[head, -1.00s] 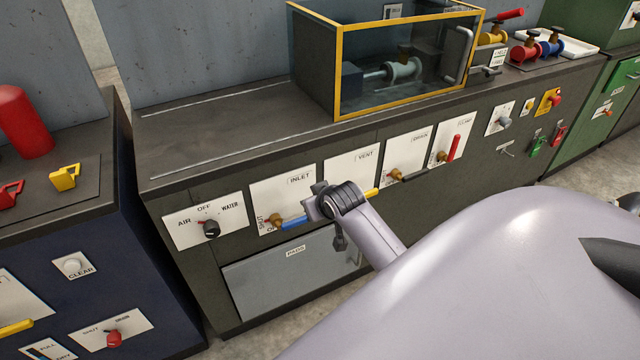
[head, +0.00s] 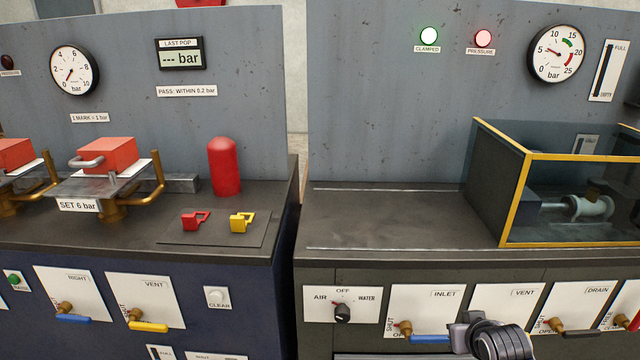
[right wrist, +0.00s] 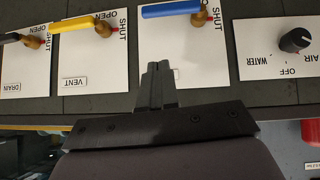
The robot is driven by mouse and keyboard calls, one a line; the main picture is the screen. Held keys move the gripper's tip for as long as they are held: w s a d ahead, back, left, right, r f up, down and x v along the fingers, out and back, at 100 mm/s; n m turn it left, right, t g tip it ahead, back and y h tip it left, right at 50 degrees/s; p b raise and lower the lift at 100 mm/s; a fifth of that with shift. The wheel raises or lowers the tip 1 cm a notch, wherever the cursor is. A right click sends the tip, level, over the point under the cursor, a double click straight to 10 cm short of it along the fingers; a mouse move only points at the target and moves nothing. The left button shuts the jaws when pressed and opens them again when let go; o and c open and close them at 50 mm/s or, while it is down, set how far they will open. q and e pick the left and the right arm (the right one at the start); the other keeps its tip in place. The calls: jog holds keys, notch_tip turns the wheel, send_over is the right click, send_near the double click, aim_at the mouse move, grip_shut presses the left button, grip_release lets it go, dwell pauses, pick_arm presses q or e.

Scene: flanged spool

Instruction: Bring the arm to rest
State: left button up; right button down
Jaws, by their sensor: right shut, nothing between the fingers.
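My right gripper (right wrist: 158,82) is shut and empty in the right wrist view. Its fingers point at the white INLET plate (right wrist: 187,55), below the blue lever (right wrist: 172,9) in that picture. Whether the fingertips touch the plate is unclear. In the head view, the wrist end of my right arm shows at the bottom edge, in front of the dark bench, near the INLET (head: 425,308) and VENT (head: 503,305) plates. The blue INLET lever (head: 430,339) lies sideways. My left gripper is not in view.
A yellow-framed clear box (head: 515,200) holds the flanged spool (head: 590,207) on the right bench. The AIR/WATER knob (head: 342,313) sits left of INLET. The bench top (head: 400,215) left of the box is clear. A blue bench (head: 110,340) stands left across a narrow gap.

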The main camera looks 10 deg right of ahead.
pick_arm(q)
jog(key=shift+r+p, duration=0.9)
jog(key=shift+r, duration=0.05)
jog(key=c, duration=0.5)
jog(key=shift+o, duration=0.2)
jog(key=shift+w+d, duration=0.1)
pick_arm(e)
jog(key=s+a+f+n+t+y, duration=0.1)
jog(key=s+a+f+n+y, duration=0.1)
jog(key=s+a, duration=0.7)
jog(key=s+a+f+n+y, duration=0.2)
jog(key=s+a+f, duration=0.2)
jog(key=s+a, duration=0.5)
jog(key=shift+s+f+t+y, duration=0.35)
jog(key=shift+s+t+y, duration=0.05)
jog(key=shift+s, duration=0.6)
